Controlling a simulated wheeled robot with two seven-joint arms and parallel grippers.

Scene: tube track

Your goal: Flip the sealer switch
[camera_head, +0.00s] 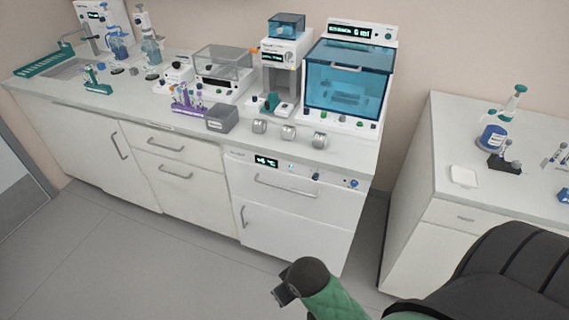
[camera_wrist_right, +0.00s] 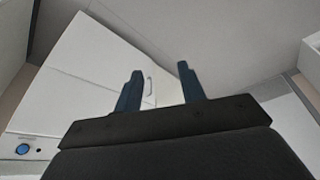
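I cannot tell for sure which device is the sealer, and no sealer switch can be made out. A tall white device (camera_head: 284,58) with a blue clear box on top and a small display stands at the middle back of the counter. Left of it is a low white device (camera_head: 179,74), and a clear-lidded device (camera_head: 223,70) stands between them. My right gripper (camera_wrist_right: 158,85) is open and empty in the right wrist view, its two dark blue fingers apart before white cabinet fronts. In the head view my arm is low, in front of the cabinets. My left gripper is not in view.
A large blue-windowed cabinet (camera_head: 347,80) stands at the counter's right. A grey box (camera_head: 222,118), a purple tube rack (camera_head: 187,98) and three round metal pieces sit near the front edge. A second counter (camera_head: 448,150) is at right. The floor (camera_head: 120,245) in front is clear.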

